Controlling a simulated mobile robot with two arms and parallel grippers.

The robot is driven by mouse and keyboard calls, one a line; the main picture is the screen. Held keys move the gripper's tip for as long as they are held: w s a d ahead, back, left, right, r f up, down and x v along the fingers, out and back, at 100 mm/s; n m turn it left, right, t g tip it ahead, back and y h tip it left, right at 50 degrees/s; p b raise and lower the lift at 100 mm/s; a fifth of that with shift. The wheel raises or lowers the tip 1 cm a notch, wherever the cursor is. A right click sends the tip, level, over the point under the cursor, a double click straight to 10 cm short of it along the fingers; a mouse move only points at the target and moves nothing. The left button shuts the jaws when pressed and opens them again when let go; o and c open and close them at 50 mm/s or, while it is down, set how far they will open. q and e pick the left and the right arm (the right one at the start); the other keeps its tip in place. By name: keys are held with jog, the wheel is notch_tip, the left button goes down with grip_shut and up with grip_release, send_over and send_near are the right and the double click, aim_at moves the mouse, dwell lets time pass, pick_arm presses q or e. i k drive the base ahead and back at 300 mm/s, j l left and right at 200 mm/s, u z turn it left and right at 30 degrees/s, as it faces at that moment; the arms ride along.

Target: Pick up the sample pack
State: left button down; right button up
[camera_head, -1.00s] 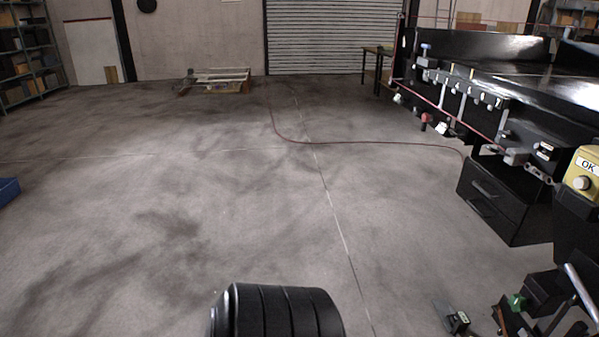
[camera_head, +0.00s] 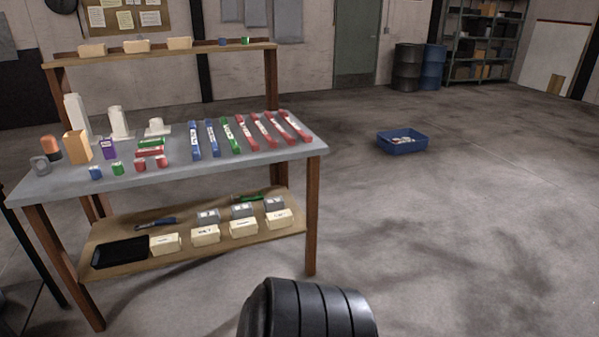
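A workbench with a grey top (camera_head: 205,166) stands at the left. Red, blue and green labelled strips (camera_head: 230,135) lie side by side on it. Left of them are a small stack of red and green packs (camera_head: 150,150), a purple box (camera_head: 108,148) and an orange-tan box (camera_head: 77,147). Small blue, green and red pieces lie along the front edge. I cannot tell which of these is the sample pack. Neither of my grippers is in view.
The bench's lower shelf (camera_head: 145,236) holds cream boxes, grey boxes and a black tray (camera_head: 120,252). A blue bin (camera_head: 402,142) sits on the floor to the right. Dark and blue drums (camera_head: 433,68) stand at the back.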

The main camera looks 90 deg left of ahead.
aim_at(247, 226)
jog(key=u, duration=3.2)
jog(key=i+j, duration=0.2)
jog(key=i, duration=0.2)
